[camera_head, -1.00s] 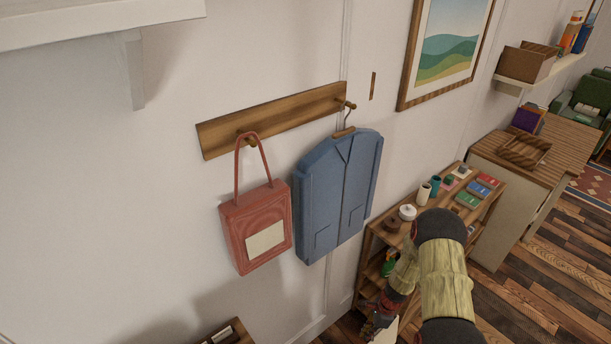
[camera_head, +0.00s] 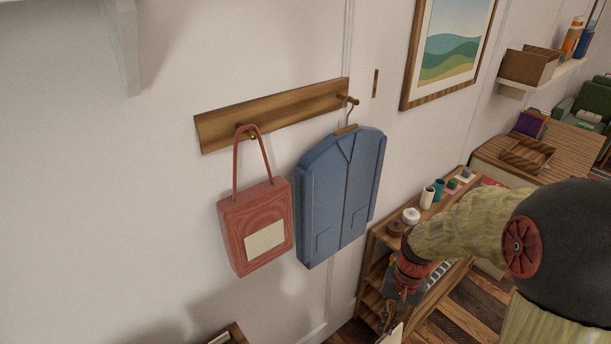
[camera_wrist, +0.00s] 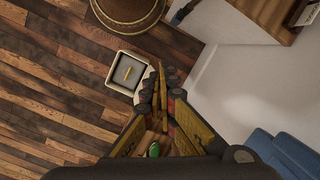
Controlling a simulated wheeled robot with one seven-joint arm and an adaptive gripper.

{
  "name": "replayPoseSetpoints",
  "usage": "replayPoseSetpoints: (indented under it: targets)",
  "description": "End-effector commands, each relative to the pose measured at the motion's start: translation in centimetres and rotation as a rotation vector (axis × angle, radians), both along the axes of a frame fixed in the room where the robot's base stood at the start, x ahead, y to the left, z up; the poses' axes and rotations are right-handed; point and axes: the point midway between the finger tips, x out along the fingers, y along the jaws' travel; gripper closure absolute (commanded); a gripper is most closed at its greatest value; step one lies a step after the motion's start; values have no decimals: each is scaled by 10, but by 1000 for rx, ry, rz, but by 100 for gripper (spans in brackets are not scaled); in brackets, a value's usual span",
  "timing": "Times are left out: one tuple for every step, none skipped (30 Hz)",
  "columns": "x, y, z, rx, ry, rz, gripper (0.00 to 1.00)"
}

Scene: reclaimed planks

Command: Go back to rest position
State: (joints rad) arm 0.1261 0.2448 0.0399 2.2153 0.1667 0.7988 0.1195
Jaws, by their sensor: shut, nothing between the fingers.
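My gripper (camera_wrist: 161,78) shows in the wrist view with its two fingers close together and nothing held between them. In the head view my arm reaches in from the right, and the gripper (camera_head: 390,312) hangs low in front of the shelf unit, small and partly hidden by the arm. A red bag (camera_head: 255,228) and a blue jacket (camera_head: 343,195) hang from the wooden peg rail (camera_head: 275,112) on the wall, both apart from the gripper.
The low wooden shelf unit (camera_head: 372,276) with jars and small items stands close to my arm. A cabinet with a wooden tray (camera_head: 527,154) is beyond it. In the wrist view a pale square bin (camera_wrist: 127,72) and a round brown piece (camera_wrist: 127,12) stand on the plank floor (camera_wrist: 50,75).

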Motion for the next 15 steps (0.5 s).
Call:
replayPoseSetpoints:
  targets:
    - [-8,1,12,-9,-27,40,100]
    - [-13,1,19,-14,-39,63,100]
    - [-20,2,29,-21,-55,92,100]
    - [-25,2,35,-27,-67,113,100]
    - [-30,2,41,-33,-80,133,100]
    - [-37,2,49,-41,-99,157,100]
    - [-42,2,55,-48,-111,174,100]
    - [-47,2,60,-54,-124,191,100]
    - [-54,2,67,-63,-144,211,100]
    - [-59,2,72,-70,-159,225,100]
    - [-64,2,77,-79,-174,238,100]
    - [-70,3,83,-88,-194,252,100]
    - [-75,3,88,-96,-210,262,100]
    - [-80,3,92,-103,-227,270,100]
    - [-86,3,97,-114,-248,279,100]
